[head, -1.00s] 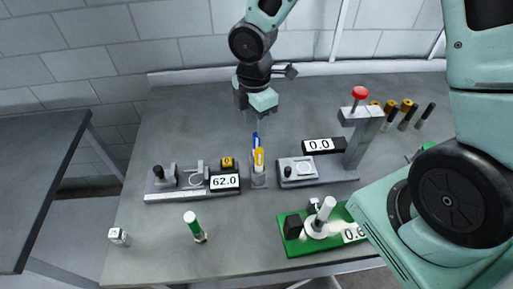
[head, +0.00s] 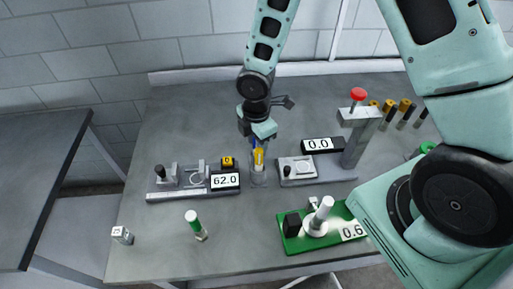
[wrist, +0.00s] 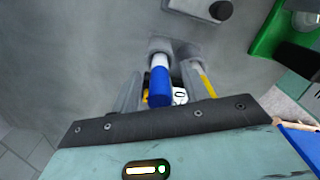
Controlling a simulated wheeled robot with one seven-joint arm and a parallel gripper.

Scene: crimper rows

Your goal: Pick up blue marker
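The blue marker (head: 254,143) stands upright in a small grey holder (head: 258,180) in the middle of the bench, with a yellow marker (head: 259,157) beside it. My gripper (head: 258,148) is above the holder, pointing down. In the wrist view the blue marker (wrist: 160,86), with its white lower part, lies between the two fingers of my gripper (wrist: 163,80). The fingers look open, with small gaps on both sides. The yellow marker (wrist: 206,82) shows by the right finger. The holder (wrist: 163,46) is partly hidden.
A grey fixture with a 62.0 display (head: 225,181) stands left of the holder. A press with a red knob (head: 358,94) stands right. A green fixture (head: 292,242), a green-capped marker (head: 193,219) and a small white block (head: 122,235) are nearer the front.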

